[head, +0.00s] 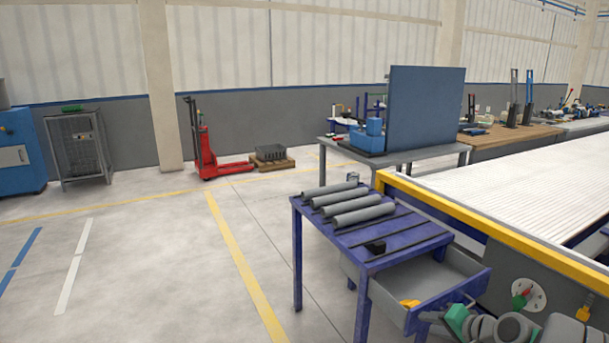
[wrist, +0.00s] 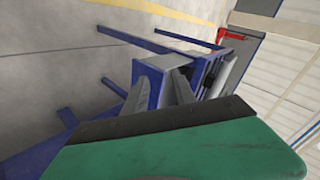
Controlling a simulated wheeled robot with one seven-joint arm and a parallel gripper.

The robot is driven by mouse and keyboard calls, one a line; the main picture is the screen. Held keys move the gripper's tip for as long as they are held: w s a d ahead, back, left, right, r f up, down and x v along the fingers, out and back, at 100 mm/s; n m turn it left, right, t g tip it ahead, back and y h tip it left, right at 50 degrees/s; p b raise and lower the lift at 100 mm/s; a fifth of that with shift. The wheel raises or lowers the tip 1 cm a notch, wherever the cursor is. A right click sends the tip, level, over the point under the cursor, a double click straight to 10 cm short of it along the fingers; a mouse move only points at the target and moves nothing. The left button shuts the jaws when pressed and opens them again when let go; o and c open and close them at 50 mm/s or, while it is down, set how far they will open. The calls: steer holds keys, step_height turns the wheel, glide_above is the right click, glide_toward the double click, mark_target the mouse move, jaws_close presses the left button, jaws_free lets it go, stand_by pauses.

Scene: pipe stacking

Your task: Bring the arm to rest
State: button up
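The fingers are hard to make out there. Several grey pipes (head: 362,214) lie side by side on the blue table (head: 405,240), away from my gripper.
A small black block (head: 376,247) is on the blue table, and a yellow item (head: 410,303) lies in the pulled-out drawer. A white conveyor (head: 520,190) with a yellow edge runs along the right. A red pallet jack (head: 207,150) stands far back. The floor at left is clear.

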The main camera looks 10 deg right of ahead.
steer(key=s+a+r+n+g+p, duration=0.25)
steer(key=a+r+p, duration=0.25)
steer(key=a+r, duration=0.35)
steer(key=s+a+r+n+g+p, duration=0.25)
steer(key=a+r+n+p, duration=0.2)
steer(key=a+r, duration=0.4)
steer(key=s+a+r+n+g+h+p, duration=0.1)
steer(key=s+a+r+p, duration=0.1)
steer(key=s, duration=0.4)
steer(key=s+a+r+n+h+p, duration=0.1)
steer(key=s+a+r+n+p, duration=0.1)
steer(key=s, duration=0.5)
steer(key=a+r+p, duration=0.1)
steer(key=a+p, duration=0.1)
steer(key=a, duration=0.1)
steer(key=shift+a+g+h+p, duration=0.3)
steer(key=shift+a+g+p, duration=0.05)
steer(key=shift+a+g, duration=0.05)
steer(key=shift+s+r, duration=0.1)
steer(key=shift+r, duration=0.05)
